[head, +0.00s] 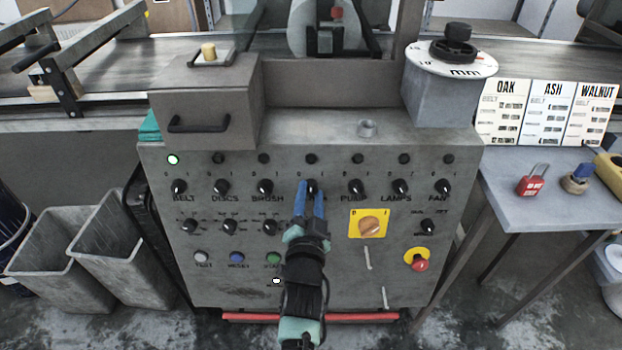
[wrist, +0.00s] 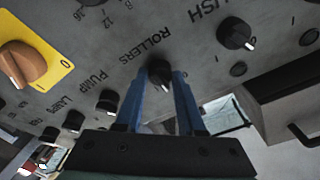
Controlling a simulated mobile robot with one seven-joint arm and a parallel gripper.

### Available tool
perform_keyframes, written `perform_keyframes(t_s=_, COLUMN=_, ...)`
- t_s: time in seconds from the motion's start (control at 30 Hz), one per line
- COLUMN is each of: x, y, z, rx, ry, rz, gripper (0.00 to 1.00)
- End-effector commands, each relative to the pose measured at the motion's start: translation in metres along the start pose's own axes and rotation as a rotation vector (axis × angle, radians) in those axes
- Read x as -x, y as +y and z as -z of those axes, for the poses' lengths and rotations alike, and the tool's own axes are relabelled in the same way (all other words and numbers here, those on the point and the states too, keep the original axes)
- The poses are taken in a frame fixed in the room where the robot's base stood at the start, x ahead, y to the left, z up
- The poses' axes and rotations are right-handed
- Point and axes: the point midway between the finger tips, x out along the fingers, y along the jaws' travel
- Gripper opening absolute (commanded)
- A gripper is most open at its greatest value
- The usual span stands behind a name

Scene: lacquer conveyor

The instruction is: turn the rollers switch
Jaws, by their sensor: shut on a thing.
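In the head view the rollers switch (head: 311,186) is the middle knob of the upper row on the grey panel. My gripper (head: 311,192) reaches it from below, its blue fingers hiding most of its label. In the wrist view the fingers of my gripper (wrist: 159,84) lie on either side of the knob, shut on it. Its pointer position is hard to tell. The lamp (head: 311,159) above it is dark.
The brush knob (head: 264,187) and pump knob (head: 355,187) sit close on either side. The belt lamp (head: 173,160) glows white. A yellow-plated orange switch (head: 370,224) and a red emergency button (head: 419,264) lie lower right. A grey box (head: 205,105) juts out above left.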

Motion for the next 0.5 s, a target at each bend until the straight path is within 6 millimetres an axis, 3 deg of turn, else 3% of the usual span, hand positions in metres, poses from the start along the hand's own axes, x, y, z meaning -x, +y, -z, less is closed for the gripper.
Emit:
perform_keyframes(t_s=0.03, x=0.0002, y=-0.0068, z=0.0035, rx=-0.044, ry=-0.003, rz=-0.007, gripper=0.0)
perform_keyframes(t_s=0.5, x=-0.0001, y=-0.0035, z=0.0014, rx=-0.413, ry=0.024, rz=-0.073, gripper=0.0)
